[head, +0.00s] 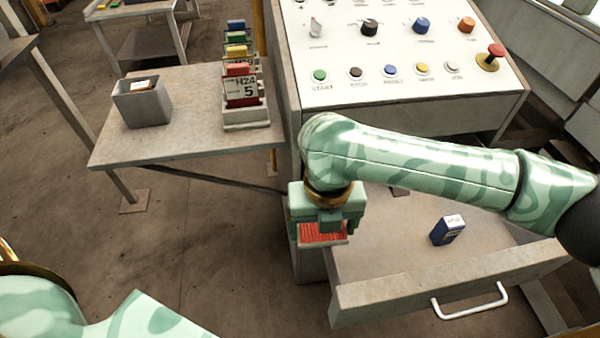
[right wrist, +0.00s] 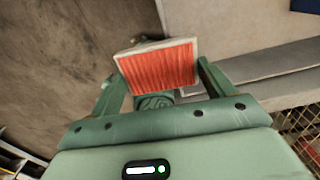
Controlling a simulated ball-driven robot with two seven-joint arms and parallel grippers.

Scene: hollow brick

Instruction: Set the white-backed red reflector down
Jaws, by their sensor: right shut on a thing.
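The white-backed red reflector (head: 322,233) is held in my right gripper (head: 327,222), below its fingers. In the right wrist view the reflector (right wrist: 157,66) shows a ribbed red face with a pale rim, between the two green fingers of the gripper (right wrist: 158,82). In the head view it hangs at the left side of the open drawer (head: 420,275); I cannot tell whether it touches anything. Of my left arm, only links show at the lower left of the head view; its gripper is out of view.
A blue box (head: 448,230) with a white top stands in the drawer. A side table (head: 185,145) holds a grey bin (head: 143,108) and a rack of coloured cards (head: 246,118). The control panel (head: 400,85) rises behind my right arm. The drawer floor left of the blue box is clear.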

